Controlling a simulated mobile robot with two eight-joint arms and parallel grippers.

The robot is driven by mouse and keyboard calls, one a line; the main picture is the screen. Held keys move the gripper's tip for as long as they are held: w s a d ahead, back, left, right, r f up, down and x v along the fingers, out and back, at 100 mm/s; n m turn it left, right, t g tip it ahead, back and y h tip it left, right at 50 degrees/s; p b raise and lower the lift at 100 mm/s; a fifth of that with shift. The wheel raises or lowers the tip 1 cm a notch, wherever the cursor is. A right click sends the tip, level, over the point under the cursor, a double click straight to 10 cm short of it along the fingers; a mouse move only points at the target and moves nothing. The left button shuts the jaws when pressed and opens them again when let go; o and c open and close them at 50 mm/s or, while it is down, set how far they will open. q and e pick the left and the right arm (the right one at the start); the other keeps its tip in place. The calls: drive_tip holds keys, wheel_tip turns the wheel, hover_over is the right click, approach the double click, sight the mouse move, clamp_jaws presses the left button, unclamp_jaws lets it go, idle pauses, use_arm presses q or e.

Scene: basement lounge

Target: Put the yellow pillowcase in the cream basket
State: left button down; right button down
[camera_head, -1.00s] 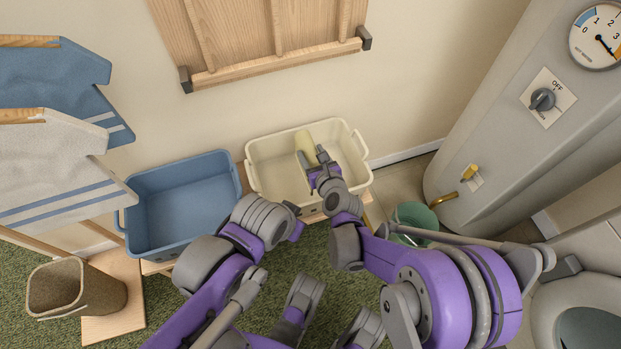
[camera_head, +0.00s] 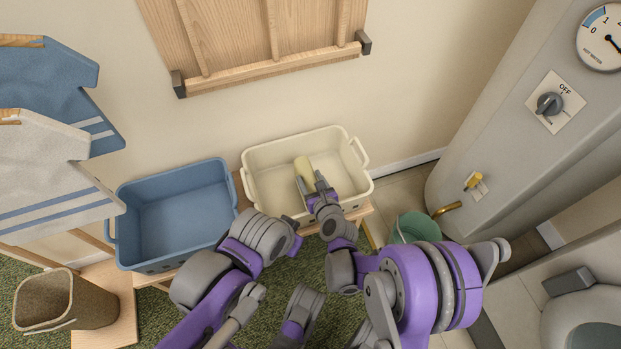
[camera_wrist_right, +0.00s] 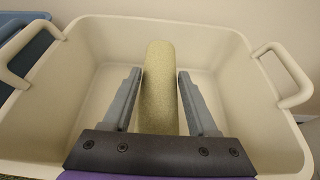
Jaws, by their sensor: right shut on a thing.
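The yellow pillowcase (camera_head: 304,168) is a rolled, pale yellow cylinder inside the cream basket (camera_head: 260,155). In the right wrist view the pillowcase (camera_wrist_right: 159,85) stands lengthwise between the two grey fingers, over the floor of the basket (camera_wrist_right: 225,75). My right gripper (camera_head: 311,181) reaches into the basket from the front and is shut on the pillowcase. Whether the pillowcase touches the basket floor is hard to tell. My left arm's end (camera_head: 290,224) is in front of the basket, outside it; its fingers are mostly hidden.
A blue basket (camera_head: 180,205), empty, stands left of the cream one on a wooden bench. A brown bin (camera_head: 62,305), hanging shirts (camera_head: 50,175), a green bucket (camera_head: 415,228) and a large grey tank (camera_head: 500,130) are around. A wooden wall rack (camera_head: 260,70) hangs above.

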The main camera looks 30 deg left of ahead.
drive_tip(key=shift+c, duration=0.9)
unclamp_jaws()
drive_tip(key=shift+f, duration=0.1)
drive_tip(key=shift+r, duration=0.3)
drive_tip(key=p+v, duration=0.1)
drive_tip(key=v, duration=1.1)
drive_tip(key=shift+p, duration=0.4)
